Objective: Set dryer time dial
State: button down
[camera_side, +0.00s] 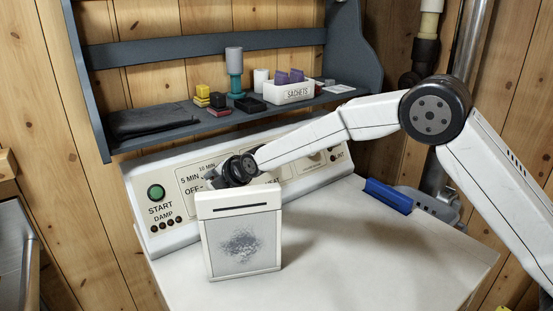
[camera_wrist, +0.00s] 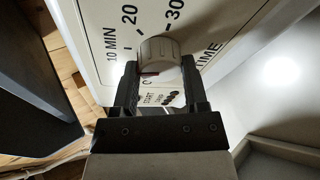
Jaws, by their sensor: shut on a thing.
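The time dial (camera_wrist: 158,52) is a pale round knob on the white control panel in the wrist view. Printed marks "10 MIN", "20" and "30" curve around it, with "TIME" at the right. My gripper (camera_wrist: 159,66) is shut on the dial, with one dark finger on each side. A dark reddish mark shows low on the dial; I cannot tell clearly which number it points to. In the side view, my gripper (camera_side: 214,176) is at the panel (camera_side: 163,171), and the dial is hidden behind my gripper and wrist.
A white box with a grey mesh front (camera_side: 240,240) stands on the white dryer top (camera_side: 370,250), just before the panel. A grey-blue shelf (camera_side: 195,125) with small items and a sachets bin (camera_side: 288,93) hangs above. A blue-edged object (camera_side: 388,195) lies at the right. The dryer's front right is clear.

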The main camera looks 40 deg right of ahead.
jog(key=shift+c, duration=0.5)
grip_release()
jog(key=shift+s+r, duration=0.1)
jog(key=v, duration=0.7)
jog(key=shift+s+r, duration=0.2)
jog(key=shift+s, duration=0.05)
